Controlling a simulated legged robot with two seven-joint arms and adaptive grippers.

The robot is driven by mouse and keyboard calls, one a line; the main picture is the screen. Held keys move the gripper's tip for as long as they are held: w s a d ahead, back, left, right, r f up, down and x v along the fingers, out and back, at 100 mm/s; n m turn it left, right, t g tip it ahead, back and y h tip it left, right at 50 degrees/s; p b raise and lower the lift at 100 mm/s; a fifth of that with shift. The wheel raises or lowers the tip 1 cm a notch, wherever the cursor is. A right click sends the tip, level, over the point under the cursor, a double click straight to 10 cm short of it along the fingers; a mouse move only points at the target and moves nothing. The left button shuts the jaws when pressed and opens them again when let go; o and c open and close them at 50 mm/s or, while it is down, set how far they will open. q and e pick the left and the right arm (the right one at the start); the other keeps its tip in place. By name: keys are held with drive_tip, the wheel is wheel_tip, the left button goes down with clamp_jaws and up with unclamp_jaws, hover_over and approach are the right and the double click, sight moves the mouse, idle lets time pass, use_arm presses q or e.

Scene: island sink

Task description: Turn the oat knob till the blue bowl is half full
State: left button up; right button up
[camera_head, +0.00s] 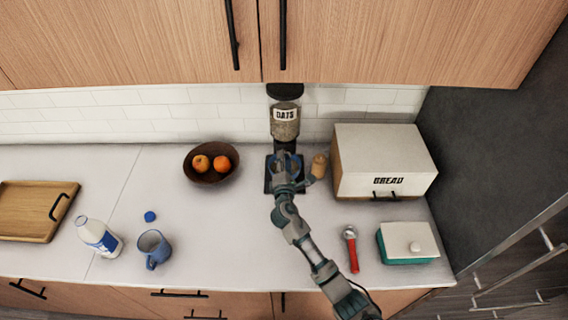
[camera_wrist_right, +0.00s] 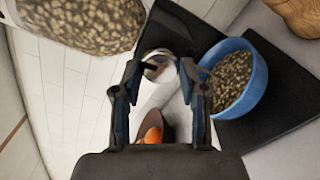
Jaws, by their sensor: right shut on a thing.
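The oat dispenser (camera_head: 285,112), labelled OATS, stands against the tiled wall; its clear container of oats (camera_wrist_right: 85,22) fills the upper left of the right wrist view. My right gripper (camera_head: 284,160) reaches to the dispenser's front. In the wrist view my right gripper (camera_wrist_right: 160,72) is shut on the silver knob (camera_wrist_right: 157,68), which is partly hidden between the fingers. The blue bowl (camera_wrist_right: 258,88) sits on the dark base below the dispenser, beside the right finger, with oats in it; its exact level is hard to judge. My left gripper is out of view.
A wooden pepper-mill-like piece (camera_head: 319,166) and the bread box (camera_head: 385,160) stand right of the dispenser. A fruit bowl (camera_head: 210,176) is left. A mug (camera_head: 154,248), milk bottle (camera_head: 98,238), red-handled tool (camera_head: 351,250) and butter dish (camera_head: 408,243) lie nearer.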

drive_tip(key=shift+f+m, duration=0.1)
drive_tip(key=shift+m, duration=0.3)
drive_tip(key=o, duration=1.1)
drive_tip(key=shift+o, duration=0.2)
drive_tip(key=s, duration=1.2)
